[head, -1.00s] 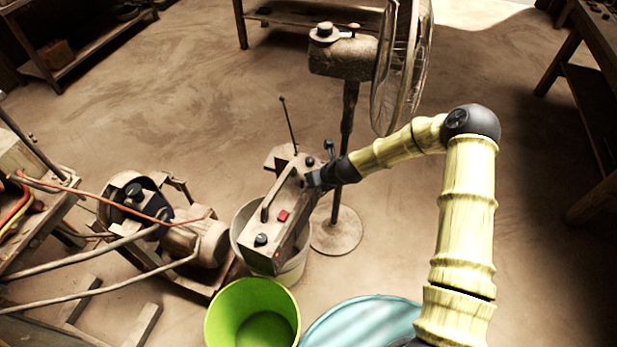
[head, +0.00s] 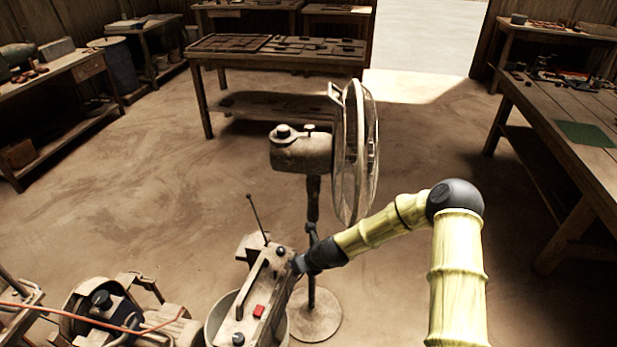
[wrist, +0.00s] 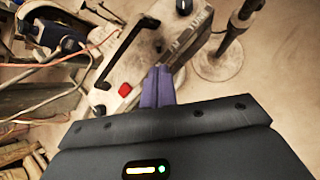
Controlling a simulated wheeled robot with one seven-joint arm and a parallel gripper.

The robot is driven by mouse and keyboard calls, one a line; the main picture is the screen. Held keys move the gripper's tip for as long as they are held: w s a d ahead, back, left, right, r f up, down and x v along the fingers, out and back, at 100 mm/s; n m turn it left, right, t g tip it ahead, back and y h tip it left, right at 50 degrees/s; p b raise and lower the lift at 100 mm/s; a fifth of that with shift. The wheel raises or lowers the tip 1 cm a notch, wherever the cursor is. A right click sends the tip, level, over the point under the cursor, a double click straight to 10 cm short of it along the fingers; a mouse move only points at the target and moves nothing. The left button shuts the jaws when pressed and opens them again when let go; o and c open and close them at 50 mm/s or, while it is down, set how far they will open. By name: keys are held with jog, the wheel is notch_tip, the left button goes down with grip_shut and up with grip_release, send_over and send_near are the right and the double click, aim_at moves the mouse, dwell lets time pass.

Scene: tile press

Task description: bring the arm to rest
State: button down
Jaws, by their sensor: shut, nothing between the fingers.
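My gripper (head: 299,264) is at the end of my yellow, bamboo-like arm, low in the middle of the head view. In the wrist view its two purple fingers (wrist: 157,86) are together with nothing between them. The fingertips are close beside a worn box (head: 262,300) with a handle, a red button and an antenna; I cannot tell whether they touch it. The box also shows in the wrist view (wrist: 135,62). My arm is bent at a dark elbow joint and reaches left from there.
A standing fan (head: 355,150) rises just behind my forearm. The box sits over a pale bucket (head: 215,325). A machine with hoses (head: 120,315) is at lower left. A workbench (head: 570,130) stands at right and a table (head: 280,65) at the back. Open floor lies between.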

jog(key=s+d+r+n+g+h, duration=0.2)
jog(key=s+d+r+n+h, duration=0.5)
jog(key=s+d+r+n, duration=1.85)
jog(key=w+a+r+n+p, duration=0.2)
jog(key=w+r+n+p, duration=0.1)
jog(key=r+p, duration=0.8)
jog(key=p, duration=0.2)
jog(key=shift+w+r+p, duration=0.2)
jog(key=shift+w+p, duration=0.1)
jog(key=shift+w, duration=0.1)
jog(key=shift+a, duration=0.15)
dwell(0.8)
